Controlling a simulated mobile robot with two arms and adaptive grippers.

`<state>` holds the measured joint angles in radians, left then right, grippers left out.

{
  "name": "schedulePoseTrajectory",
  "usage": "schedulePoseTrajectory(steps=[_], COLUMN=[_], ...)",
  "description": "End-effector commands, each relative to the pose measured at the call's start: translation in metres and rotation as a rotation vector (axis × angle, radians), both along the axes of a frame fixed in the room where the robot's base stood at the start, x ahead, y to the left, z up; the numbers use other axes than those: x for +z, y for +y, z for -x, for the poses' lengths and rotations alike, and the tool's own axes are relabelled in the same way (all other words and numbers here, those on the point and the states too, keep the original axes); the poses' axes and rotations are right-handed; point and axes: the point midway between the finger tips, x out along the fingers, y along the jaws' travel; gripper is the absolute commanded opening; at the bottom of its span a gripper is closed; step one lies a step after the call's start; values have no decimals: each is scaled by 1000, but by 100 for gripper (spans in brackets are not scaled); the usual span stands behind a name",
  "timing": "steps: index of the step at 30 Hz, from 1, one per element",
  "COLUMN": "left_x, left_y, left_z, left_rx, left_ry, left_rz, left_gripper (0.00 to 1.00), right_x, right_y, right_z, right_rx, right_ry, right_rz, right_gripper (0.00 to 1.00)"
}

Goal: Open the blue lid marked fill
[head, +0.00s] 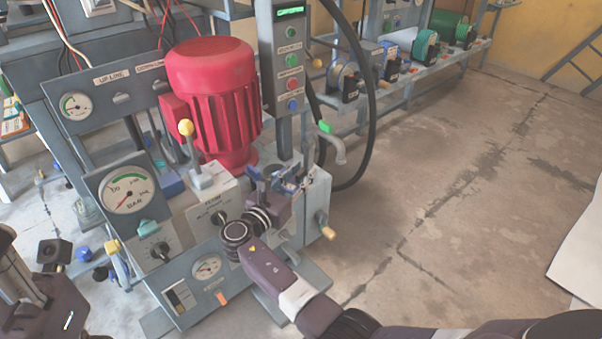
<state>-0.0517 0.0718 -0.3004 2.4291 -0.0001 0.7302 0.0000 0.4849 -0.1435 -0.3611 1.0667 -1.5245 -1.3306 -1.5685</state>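No lettering reading fill is legible, so I cannot be sure which part is the lid. A small blue part (287,188) shows among the metal fittings at the right side of the press, partly hidden by my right gripper. My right gripper (284,178) is at these fittings, its arm reaching in from the lower right. Its fingers blend with the metal parts, so I cannot tell their opening or whether they touch the blue part. My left arm is at the lower left corner, away from the fittings; its gripper (52,252) is unclear.
A red motor (215,100) stands on the press behind the fittings. A pressure gauge (128,190) and a yellow-knobbed lever (186,128) are left of them. A button box (288,60) and a black hose (368,110) rise behind. Open concrete floor (450,190) lies right.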

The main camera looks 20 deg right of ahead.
Motion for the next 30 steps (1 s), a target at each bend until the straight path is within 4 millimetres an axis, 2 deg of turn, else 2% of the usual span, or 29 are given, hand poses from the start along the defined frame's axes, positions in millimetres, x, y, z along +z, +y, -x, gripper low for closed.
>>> schedulePoseTrajectory(steps=[5,8,21,25,30], left_x=[-1,-1,-1,-1,-1], left_y=[1,1,0,0,0], left_z=[0,0,-1,-1,-1], left_rx=[2,1,0,0,0], left_ry=[4,3,2,2,2], left_rz=[3,2,0,0,-1], left_gripper=[40,40,40,40,40], right_x=[2,11,87,97,100], right_y=[0,0,0,0,0], right_z=[0,0,0,0,0], right_rx=[0,0,0,0,0], right_ry=[-1,-3,-3,-1,0], right_rz=[1,-1,-1,-1,0], right_gripper=[28,28,28,28,28])
